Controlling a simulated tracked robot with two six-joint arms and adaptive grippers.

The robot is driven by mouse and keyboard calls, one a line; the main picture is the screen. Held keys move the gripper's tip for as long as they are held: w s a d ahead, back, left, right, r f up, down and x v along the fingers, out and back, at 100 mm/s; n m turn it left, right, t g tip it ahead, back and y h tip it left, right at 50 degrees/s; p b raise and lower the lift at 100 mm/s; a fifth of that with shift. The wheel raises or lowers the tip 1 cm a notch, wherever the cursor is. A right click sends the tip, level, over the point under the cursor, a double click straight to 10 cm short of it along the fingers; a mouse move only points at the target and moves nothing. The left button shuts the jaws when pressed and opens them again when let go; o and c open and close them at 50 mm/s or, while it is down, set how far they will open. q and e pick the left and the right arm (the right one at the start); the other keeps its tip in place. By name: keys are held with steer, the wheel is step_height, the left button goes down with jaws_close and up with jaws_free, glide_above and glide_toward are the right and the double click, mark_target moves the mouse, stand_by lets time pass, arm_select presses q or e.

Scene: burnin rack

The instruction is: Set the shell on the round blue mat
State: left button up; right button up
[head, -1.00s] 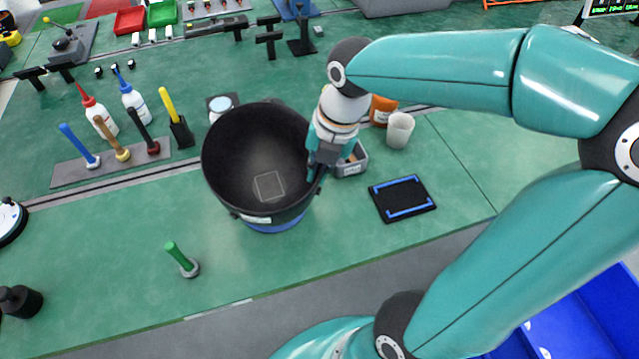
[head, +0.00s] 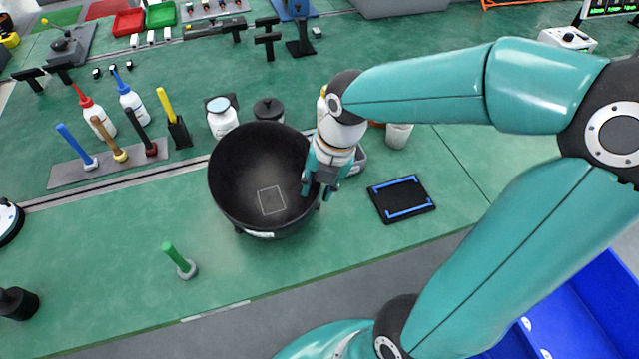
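The shell is a large black round bowl (head: 250,185) with a pale square outline on its inner floor and a white label on its front. It looks upright. The round blue mat is hidden now; it showed beneath the shell a second ago. My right gripper (head: 317,188) is at the shell's right rim, with one finger inside the wall and the other by the outside. Whether the fingers press on the rim is not clear. Whether the shell's underside touches the mat cannot be seen. My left gripper is not in view.
A black pad with blue corner marks (head: 402,199) lies right of the shell. A green-handled tool (head: 178,260) stands at front left. A white jar (head: 221,118) and a black jar (head: 268,110) stand behind.

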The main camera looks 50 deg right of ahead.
steer(key=shift+r, duration=0.2)
steer(key=p+v, duration=0.1)
steer(key=v, duration=1)
steer(key=shift+r, duration=0.4)
steer(key=shift+s, duration=0.1)
